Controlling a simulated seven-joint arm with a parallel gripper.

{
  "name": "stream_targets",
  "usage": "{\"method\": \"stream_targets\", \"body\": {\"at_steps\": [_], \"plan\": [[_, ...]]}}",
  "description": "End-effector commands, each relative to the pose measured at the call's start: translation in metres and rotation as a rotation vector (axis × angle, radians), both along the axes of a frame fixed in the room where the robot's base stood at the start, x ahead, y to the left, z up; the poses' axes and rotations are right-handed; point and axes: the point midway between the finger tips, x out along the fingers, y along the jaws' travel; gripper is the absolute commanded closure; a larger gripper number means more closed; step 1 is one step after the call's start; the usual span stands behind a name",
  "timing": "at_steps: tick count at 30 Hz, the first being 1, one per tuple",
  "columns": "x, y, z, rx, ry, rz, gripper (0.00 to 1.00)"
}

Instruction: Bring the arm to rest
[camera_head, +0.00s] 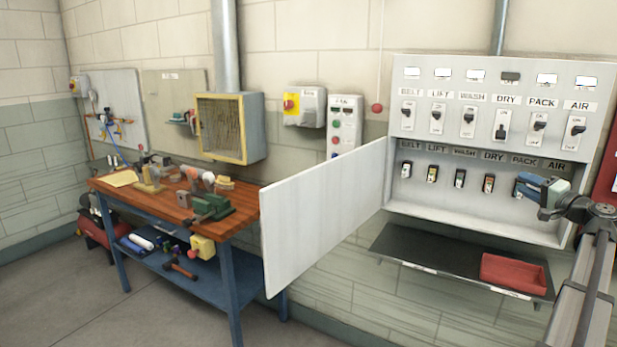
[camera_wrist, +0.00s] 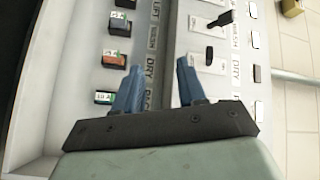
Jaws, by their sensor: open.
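My gripper (camera_head: 527,185) is in front of the right part of the open electrical cabinet (camera_head: 570,232), near the PACK and AIR places of the lower row. In the wrist view its two blue fingers (camera_wrist: 159,68) stand apart with nothing between them, facing the cabinet. My arm comes in from the lower right. The upper row holds several switches; the DRY switch (camera_head: 501,126) has its lever down, and the DRY window (camera_head: 510,77) above is dark while the others are white. The gripper hides the lower PACK and AIR places in the head view.
The cabinet door (camera_head: 325,215) stands open to the left. Below is a dark shelf (camera_head: 430,250) with a red tray (camera_head: 514,273). A workbench (camera_head: 180,205) with tools stands at the left. The floor in front is clear.

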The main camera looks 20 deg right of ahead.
Motion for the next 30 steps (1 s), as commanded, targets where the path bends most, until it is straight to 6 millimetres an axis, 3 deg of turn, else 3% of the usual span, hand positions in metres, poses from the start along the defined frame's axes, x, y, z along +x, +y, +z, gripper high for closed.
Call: {"method": "stream_targets", "body": {"at_steps": [5,11,14,21,30], "plan": [[-0.016,0.014,-0.059,-0.082,0.245,-0.046,0.60],[-0.047,0.023,-0.173,-0.124,0.554,-0.095,0.60],[-0.057,0.037,-0.233,-0.135,0.695,-0.092,0.60],[-0.074,0.091,-0.359,-0.166,0.978,-0.031,0.60],[-0.096,0.176,-0.482,-0.228,1.249,0.099,0.60]]}}
